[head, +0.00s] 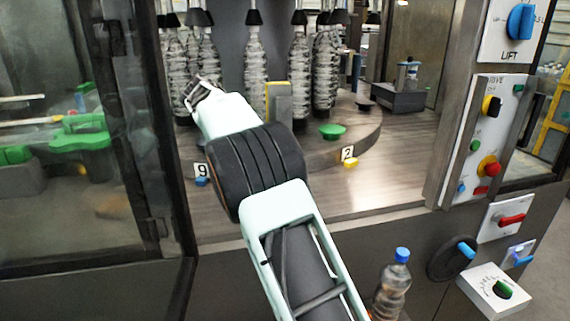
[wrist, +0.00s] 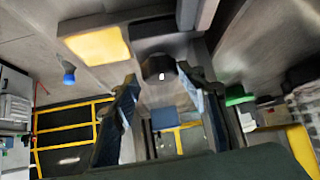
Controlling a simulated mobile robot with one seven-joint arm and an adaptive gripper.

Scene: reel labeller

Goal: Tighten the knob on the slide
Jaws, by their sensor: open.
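In the wrist view a dark round knob (wrist: 158,68) with a small white spot sits on a dark block (wrist: 165,38). It appears beyond and between my two fingertips; I cannot tell the distance. I take this block for the slide, but its full shape is hidden. My gripper (wrist: 158,82) is open, with nothing between its fingers. In the head view my gripper (head: 201,90) is raised in front of the bottles at the left of the machine. The dark knob cannot be made out in the head view.
Several hanging bottles (head: 256,70) stand close around my gripper. A blue knob (head: 201,181), a green knob (head: 333,131) and a yellow knob (head: 351,163) sit on the deck. A door frame (head: 150,130) is at left, a control panel (head: 485,135) at right.

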